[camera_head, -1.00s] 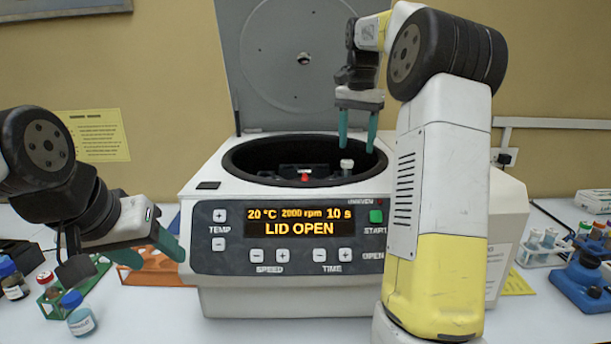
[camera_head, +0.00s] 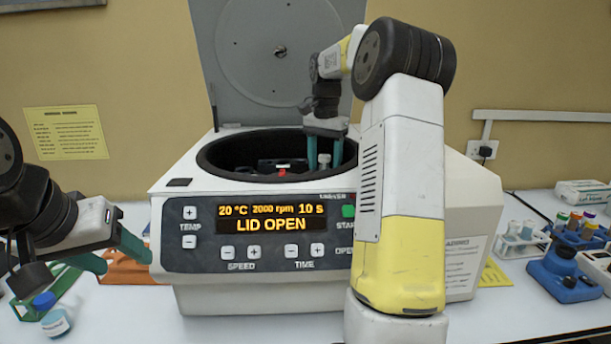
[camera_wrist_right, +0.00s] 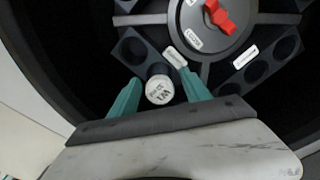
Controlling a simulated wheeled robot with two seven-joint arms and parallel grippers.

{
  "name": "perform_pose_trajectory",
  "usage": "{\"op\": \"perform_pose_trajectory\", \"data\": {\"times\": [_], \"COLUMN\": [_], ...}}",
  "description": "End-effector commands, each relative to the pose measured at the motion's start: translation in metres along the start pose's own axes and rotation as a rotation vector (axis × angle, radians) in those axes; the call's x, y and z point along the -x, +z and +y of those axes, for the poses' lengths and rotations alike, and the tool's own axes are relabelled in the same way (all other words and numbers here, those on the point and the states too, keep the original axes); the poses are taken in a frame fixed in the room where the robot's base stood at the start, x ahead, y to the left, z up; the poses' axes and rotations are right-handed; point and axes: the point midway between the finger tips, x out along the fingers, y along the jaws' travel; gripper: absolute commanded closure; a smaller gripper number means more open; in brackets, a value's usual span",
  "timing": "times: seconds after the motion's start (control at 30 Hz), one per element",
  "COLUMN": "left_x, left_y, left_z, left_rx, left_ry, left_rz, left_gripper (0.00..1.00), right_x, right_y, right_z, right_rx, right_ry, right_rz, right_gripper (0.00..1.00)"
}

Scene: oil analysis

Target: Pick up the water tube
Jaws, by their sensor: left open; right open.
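The water tube (camera_head: 324,159) has a white cap and stands in the black rotor of the open centrifuge (camera_head: 180,205). In the right wrist view its cap (camera_wrist_right: 159,90) bears partly legible lettering and its body is hidden below. My right gripper (camera_head: 325,164) is open over the rotor, with its teal fingers on either side of the cap. The right wrist view shows the fingers (camera_wrist_right: 160,82) apart with the cap between them; I cannot tell whether they touch it. My left gripper (camera_head: 127,262) is open and empty at the left, in front of the orange rack.
The rotor has a red knob (camera_wrist_right: 221,16) and several empty holes. The raised lid (camera_head: 250,70) stands behind. An orange rack (camera_head: 118,268) and a blue-capped bottle (camera_head: 55,323) are at left. Tube racks (camera_head: 522,240) stand at right.

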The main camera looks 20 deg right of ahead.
Motion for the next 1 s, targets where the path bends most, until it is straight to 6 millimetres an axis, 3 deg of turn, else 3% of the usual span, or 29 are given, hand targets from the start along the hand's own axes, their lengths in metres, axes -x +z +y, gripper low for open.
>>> {"op": "perform_pose_trajectory", "data": {"times": [0.13,0.4,0.43,0.77,1.0], "left_x": [0.000,0.000,0.000,0.000,0.000], "left_y": [0.000,0.000,0.000,0.000,0.000], "left_z": [0.000,0.000,0.000,0.000,0.000], "left_rx": [0.000,0.000,0.000,0.000,0.000], "left_ry": [0.000,0.000,0.000,0.000,0.000], "left_rz": [0.000,0.000,0.000,0.000,0.000], "left_gripper": [0.45,0.45,0.45,0.45,0.45], "right_x": [0.000,0.001,0.001,0.003,0.027], "right_y": [0.000,0.000,0.000,0.000,-0.001], "right_z": [0.000,0.000,0.000,0.000,-0.001], "right_rx": [0.000,0.001,0.001,0.001,0.001], "right_ry": [0.000,0.000,0.000,-0.001,-0.002], "right_rz": [0.001,0.001,0.001,0.002,0.004], "right_gripper": [0.44,0.97,1.00,1.00,1.00]}}
